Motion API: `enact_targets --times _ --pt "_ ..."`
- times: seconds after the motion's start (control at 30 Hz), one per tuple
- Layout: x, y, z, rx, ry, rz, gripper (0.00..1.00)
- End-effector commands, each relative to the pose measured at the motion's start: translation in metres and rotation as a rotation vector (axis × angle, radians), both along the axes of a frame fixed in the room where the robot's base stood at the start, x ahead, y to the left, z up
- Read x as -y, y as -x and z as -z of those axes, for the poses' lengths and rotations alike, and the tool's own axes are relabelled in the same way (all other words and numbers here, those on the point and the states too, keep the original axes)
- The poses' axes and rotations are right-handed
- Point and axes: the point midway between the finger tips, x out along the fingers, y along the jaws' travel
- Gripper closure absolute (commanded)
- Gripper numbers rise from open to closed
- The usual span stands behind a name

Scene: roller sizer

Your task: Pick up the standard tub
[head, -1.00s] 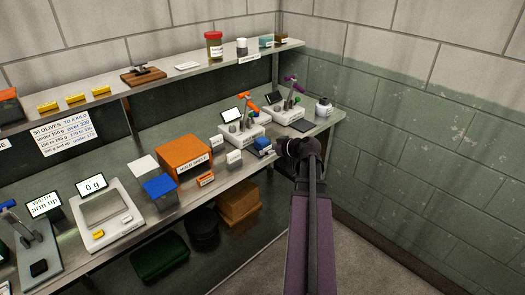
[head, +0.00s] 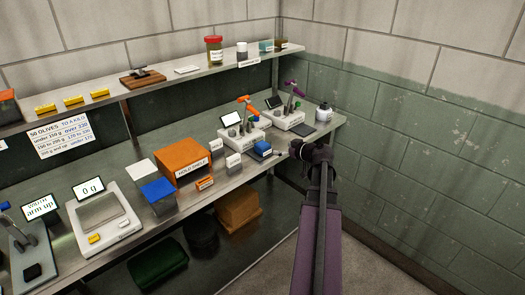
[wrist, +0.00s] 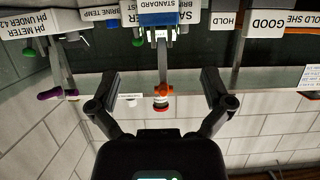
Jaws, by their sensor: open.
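A small blue-topped tub (head: 262,147) sits on a dark pad near the bench's front edge.
Two white meters, one with an orange-handled probe (head: 246,104) and one with a purple-handled probe (head: 293,90), stand behind the tub. An orange hold shelf box (head: 184,158) and small label stands are to its left. A shelf (head: 160,88) runs above. The floor at right is clear.

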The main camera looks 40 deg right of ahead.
Motion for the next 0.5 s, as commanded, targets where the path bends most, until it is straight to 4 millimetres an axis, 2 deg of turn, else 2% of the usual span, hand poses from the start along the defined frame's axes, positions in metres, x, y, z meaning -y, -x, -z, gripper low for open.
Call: enact_targets --times 0.3,0.5 --pt "0.0 -0.046 0.019 0.0 0.0 -0.001 0.0" --pt "-0.002 -0.063 0.024 -0.001 0.001 0.001 0.0"
